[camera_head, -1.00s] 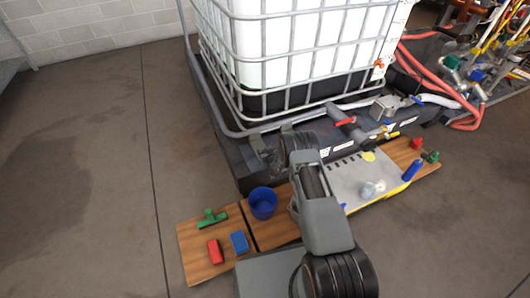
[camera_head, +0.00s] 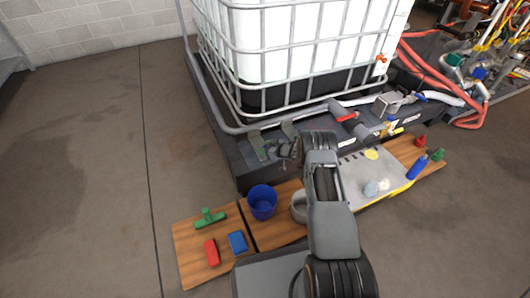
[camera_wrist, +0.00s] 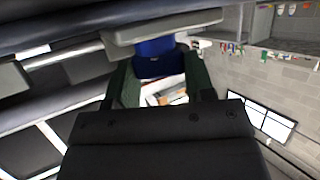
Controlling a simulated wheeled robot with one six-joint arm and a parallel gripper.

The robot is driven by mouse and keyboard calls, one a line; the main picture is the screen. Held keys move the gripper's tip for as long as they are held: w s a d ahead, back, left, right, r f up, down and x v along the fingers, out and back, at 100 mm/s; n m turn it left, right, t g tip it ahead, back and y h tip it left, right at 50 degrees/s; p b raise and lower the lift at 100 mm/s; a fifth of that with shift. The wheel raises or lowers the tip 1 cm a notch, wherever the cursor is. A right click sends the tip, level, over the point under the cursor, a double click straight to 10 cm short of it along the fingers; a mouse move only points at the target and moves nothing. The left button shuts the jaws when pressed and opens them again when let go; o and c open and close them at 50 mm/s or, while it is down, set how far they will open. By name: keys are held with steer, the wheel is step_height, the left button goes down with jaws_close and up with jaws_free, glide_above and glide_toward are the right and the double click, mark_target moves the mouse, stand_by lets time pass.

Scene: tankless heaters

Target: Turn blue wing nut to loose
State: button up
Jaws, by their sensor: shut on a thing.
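In the wrist view, a blue part (camera_wrist: 156,56), which looks like the blue wing nut, sits between the two dark green finger pads of my gripper (camera_wrist: 160,68). The gripper is shut on it, with one finger on either side. The part's lower portion and its wings cannot be made out clearly. In the head view, my gripper (camera_head: 276,149) is at the near edge of the black tank base, left of my forearm. The wing nut cannot be made out there.
A white caged tank (camera_head: 300,45) stands behind the gripper. A red-handled valve (camera_head: 346,117) is to its right. A blue bucket (camera_head: 262,203), a green T-shaped item (camera_head: 209,218), a red block (camera_head: 211,252) and a blue block (camera_head: 238,243) rest on boards. The left floor is clear.

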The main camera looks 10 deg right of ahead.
steer(key=shift+w+d+n+g+y+b, duration=0.15)
steer(key=shift+n+g+y+b, duration=0.4)
steer(key=shift+n+g+y, duration=0.85)
steer(key=o, duration=0.9)
steer(key=shift+n, duration=0.3)
steer(key=p+v, duration=0.5)
steer(key=v, duration=0.8)
steer(key=shift+d+r, duration=0.15)
steer(key=shift+r, duration=0.2)
steer(key=shift+r, duration=0.1)
